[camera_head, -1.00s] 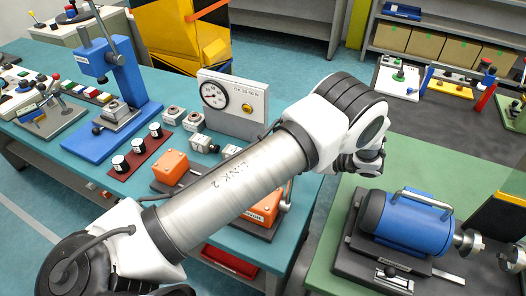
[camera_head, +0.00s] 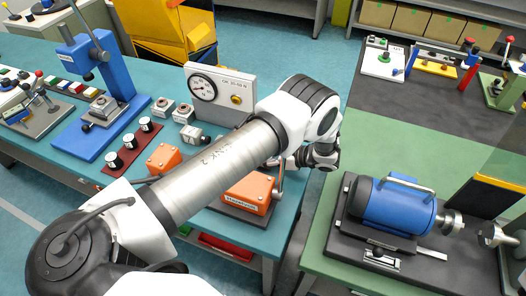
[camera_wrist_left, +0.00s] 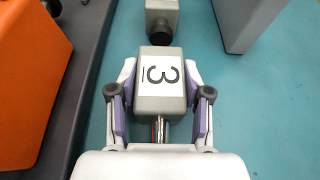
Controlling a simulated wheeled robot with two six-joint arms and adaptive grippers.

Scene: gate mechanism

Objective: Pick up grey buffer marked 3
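The grey buffer marked 3 (camera_wrist_left: 160,85) sits in the middle of the left wrist view, its white label with a black 3 facing the camera. My left gripper (camera_wrist_left: 160,95) is open around it, one purple-padded finger on each side. Narrow gaps seem to show between pads and buffer, so I see no clear grip. In the head view my left arm reaches across the teal bench, and its forearm hides this buffer and most of the gripper. My right gripper is in neither current view.
Another grey block (camera_wrist_left: 162,20) with a dark round end lies just beyond the buffer. An orange block (camera_wrist_left: 30,75) on a dark plate is close at left, and a grey upright (camera_wrist_left: 245,22) stands at upper right. The gauge panel (camera_head: 220,90) is behind the arm.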

